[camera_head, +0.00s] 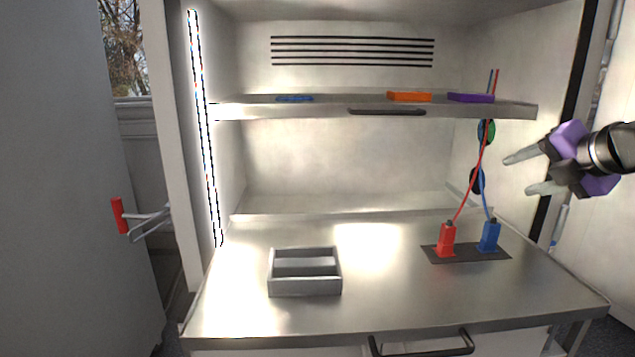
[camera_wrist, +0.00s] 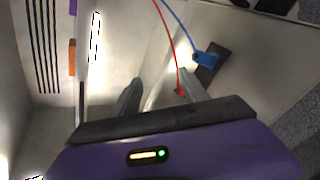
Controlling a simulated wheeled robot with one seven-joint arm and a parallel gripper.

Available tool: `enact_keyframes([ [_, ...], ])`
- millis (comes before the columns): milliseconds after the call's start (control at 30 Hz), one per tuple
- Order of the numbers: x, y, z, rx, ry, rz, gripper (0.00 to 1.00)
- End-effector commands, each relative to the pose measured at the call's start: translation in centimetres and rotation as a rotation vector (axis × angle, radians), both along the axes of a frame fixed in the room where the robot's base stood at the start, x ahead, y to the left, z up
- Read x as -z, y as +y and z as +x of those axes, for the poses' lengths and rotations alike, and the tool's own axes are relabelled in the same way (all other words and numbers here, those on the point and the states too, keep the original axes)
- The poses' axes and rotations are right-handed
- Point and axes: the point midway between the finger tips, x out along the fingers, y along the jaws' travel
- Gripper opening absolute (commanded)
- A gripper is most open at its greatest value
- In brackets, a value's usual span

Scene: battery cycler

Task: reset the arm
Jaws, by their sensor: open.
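My gripper (camera_head: 522,172) is at the right of the head view, raised above the bench top and in front of the cabinet's right side. Its grey fingers point left and are apart, with nothing between them. In the wrist view my gripper (camera_wrist: 160,92) shows its two fingers spread over the purple body. The red plug (camera_head: 446,241) and the blue plug (camera_head: 489,237) stand upright on a dark pad (camera_head: 466,258), clear of the gripper. In the wrist view the blue plug (camera_wrist: 207,60) shows beyond the fingers, and the red plug is mostly hidden by one finger.
A grey divided tray (camera_head: 305,293) sits empty on the bench top (camera_head: 385,290). The shelf (camera_head: 300,112) above holds blue (camera_head: 294,98), orange (camera_head: 409,96) and purple (camera_head: 471,97) flat pieces. Red and blue cables (camera_head: 474,180) rise from the plugs. The open door (camera_head: 65,180) stands at left.

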Motion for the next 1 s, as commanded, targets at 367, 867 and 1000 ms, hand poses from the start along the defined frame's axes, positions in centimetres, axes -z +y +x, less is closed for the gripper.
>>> enact_keyframes([
  [367, 2.2, 5.6, 0.8, 0.196, -0.373, 0.939, 0.52],
  [867, 11.8, 9.0, -8.4, 0.329, -0.552, 1.815, 0.52],
  [1000, 15.1, 10.0, -12.3, 0.365, -0.575, 1.979, 0.52],
])
